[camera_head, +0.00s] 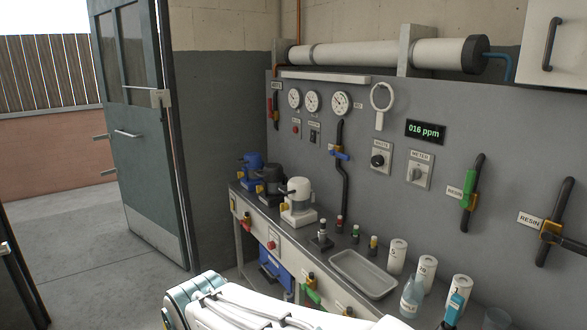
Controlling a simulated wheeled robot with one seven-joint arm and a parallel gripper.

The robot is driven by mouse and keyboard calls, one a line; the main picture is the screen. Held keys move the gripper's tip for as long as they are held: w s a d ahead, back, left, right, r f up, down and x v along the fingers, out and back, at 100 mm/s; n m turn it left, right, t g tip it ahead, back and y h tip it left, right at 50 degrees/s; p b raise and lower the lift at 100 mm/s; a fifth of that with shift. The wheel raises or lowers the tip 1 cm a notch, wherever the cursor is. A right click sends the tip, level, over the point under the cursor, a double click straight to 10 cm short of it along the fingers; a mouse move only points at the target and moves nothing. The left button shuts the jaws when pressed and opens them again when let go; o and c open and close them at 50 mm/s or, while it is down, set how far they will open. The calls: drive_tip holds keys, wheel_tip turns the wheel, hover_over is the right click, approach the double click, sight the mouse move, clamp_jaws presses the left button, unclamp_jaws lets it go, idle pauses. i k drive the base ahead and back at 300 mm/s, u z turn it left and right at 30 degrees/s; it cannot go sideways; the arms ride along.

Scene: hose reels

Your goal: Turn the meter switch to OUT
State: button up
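The meter switch (414,174) is a light grey knob on a pale square plate on the grey wall panel, right of centre. A METER label sits at the top of its plate. The knob's setting is too small to read. A dark display (425,131) just above reads 016 ppm in green. My white arm with cables crosses the bottom of the view, below and left of the switch. My gripper is not in view, and nothing touches the switch.
A black knob (378,160) on a similar plate is left of the switch. A pipe with a green-handled valve (469,188) stands to the right. Below, a narrow bench holds pumps, a grey tray (364,273), white cartridges and bottles. An open door (140,130) is at left.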

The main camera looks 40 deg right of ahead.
sight(416, 174)
drive_tip(key=u, duration=0.5)
drive_tip(key=k, duration=0.85)
drive_tip(key=z, duration=0.6)
